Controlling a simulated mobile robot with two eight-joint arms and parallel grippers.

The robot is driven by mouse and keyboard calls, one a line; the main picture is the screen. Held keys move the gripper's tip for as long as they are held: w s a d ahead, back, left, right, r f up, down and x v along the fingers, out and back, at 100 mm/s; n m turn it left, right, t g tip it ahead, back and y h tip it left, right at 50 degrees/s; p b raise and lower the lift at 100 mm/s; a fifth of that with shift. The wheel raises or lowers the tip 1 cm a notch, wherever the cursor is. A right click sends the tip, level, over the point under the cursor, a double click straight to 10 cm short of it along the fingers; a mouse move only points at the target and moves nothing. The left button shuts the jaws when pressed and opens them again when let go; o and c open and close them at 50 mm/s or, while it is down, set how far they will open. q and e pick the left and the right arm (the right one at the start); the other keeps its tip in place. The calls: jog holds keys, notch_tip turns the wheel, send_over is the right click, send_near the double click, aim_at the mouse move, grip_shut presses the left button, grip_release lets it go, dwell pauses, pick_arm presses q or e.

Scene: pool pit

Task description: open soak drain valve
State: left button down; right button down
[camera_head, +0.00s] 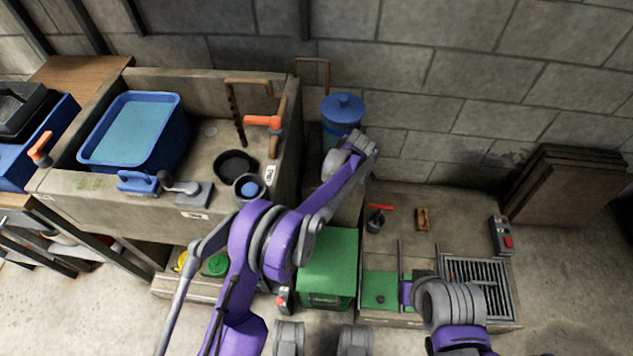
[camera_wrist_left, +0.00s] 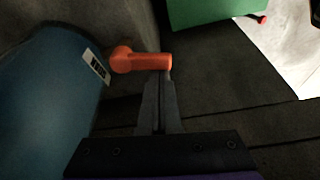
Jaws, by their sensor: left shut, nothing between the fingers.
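An orange valve handle (camera_wrist_left: 140,62) with a round hub and a bar reaching right stands beside the blue drum (camera_wrist_left: 45,90) in the left wrist view. My left gripper (camera_wrist_left: 162,80) is shut and empty. Its fingertips are at the right end of the bar; I cannot tell whether they touch it. In the head view my left gripper (camera_head: 345,152) is in front of the lower part of the blue drum (camera_head: 343,110), and this handle is hidden there. Only part of my right arm shows at the lower right; its fingers are not visible.
A concrete sink (camera_head: 110,205) with a blue tub (camera_head: 170,105) and an orange-handled pipe (camera_head: 263,121) is at left. A green box (camera_head: 330,262) stands below my left forearm. A red-handled valve (camera_head: 381,208), a switch box (camera_head: 502,236) and a grate (camera_head: 478,280) are at right.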

dwell(0.3)
pick_arm(q)
jog(key=shift+s+a, duration=0.35)
jog(key=shift+s, duration=0.35)
pick_arm(e)
jog(key=shift+r, duration=0.1)
